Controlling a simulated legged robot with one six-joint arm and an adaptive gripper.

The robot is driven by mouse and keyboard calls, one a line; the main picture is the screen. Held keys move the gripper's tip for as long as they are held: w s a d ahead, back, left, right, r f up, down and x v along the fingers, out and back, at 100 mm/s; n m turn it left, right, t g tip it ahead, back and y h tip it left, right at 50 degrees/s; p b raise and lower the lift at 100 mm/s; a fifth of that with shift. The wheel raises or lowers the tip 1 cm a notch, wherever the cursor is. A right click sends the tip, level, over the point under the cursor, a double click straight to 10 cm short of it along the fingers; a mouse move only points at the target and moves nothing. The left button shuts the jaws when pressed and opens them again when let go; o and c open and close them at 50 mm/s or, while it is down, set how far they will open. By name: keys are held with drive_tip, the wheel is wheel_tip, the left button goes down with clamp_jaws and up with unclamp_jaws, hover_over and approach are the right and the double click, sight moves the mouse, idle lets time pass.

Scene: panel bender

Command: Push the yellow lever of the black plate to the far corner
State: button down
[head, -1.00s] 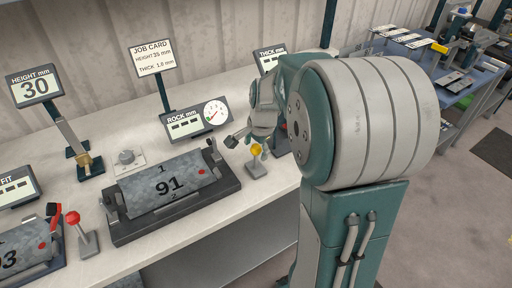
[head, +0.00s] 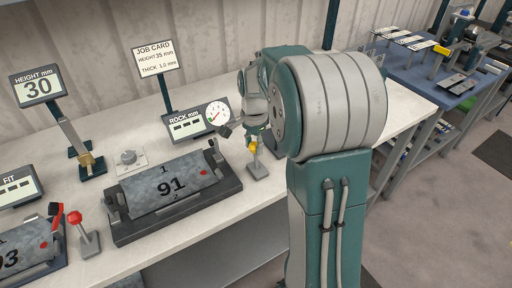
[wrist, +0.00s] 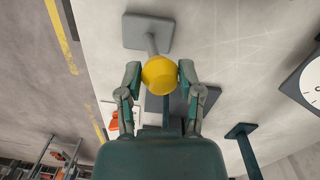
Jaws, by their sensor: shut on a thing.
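The black plate (head: 180,219) lies on the white bench and carries a grey sheet marked 91. To its right stands the yellow lever, a yellow knob (head: 252,147) on a short grey stalk with a square grey base (head: 258,170). The stalk looks close to upright in the head view. My gripper (head: 252,137) reaches down over the knob and hides part of it. In the wrist view the yellow knob (wrist: 160,75) sits between my two fingers, which are shut on it. The lever's base (wrist: 135,30) shows beyond the knob.
A ROCK gauge (head: 190,125) with a dial stands behind the plate, near my gripper. A red-knobbed lever (head: 76,218) stands to the plate's left. A grey dial knob (head: 128,157) and a HEIGHT display (head: 38,87) are at the back left.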

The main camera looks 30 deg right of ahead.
drive_tip(key=shift+w+f+g, duration=0.3)
drive_tip(key=shift+w+g, duration=0.3)
drive_tip(key=shift+g, duration=0.3)
drive_tip(key=shift+w+f+g, duration=0.25)
drive_tip(key=shift+w+g, duration=0.3)
drive_tip(key=shift+g, duration=0.35)
drive_tip(key=shift+c, duration=1.3)
unclamp_jaws()
drive_tip(key=shift+w, duration=0.1)
drive_tip(key=v, duration=1.2)
drive_tip(key=shift+w, duration=0.1)
